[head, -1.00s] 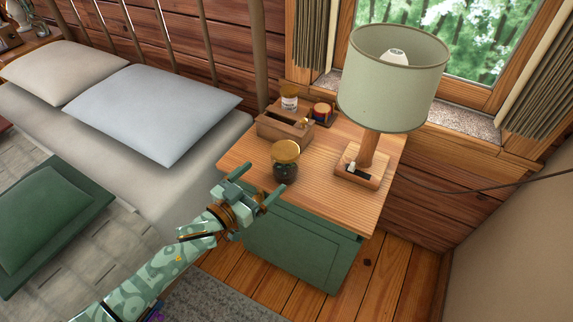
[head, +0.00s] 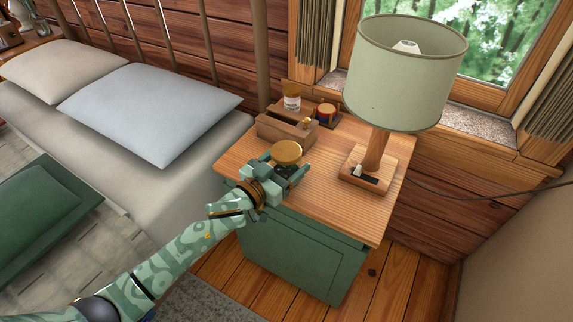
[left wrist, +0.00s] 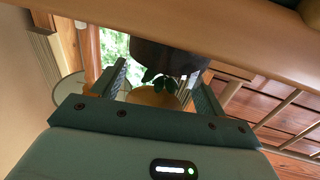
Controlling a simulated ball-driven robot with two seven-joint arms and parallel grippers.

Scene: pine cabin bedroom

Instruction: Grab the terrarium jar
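The left wrist view, which is upside down, shows the jar's dark fill and green plant (left wrist: 160,77) between the two spread fingers (left wrist: 160,88). The fingers look open; firm contact is not clear. My right gripper is out of view.
A lamp (head: 404,75) stands to the right. The bed (head: 190,165) is at left. The nightstand's front right top is clear.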

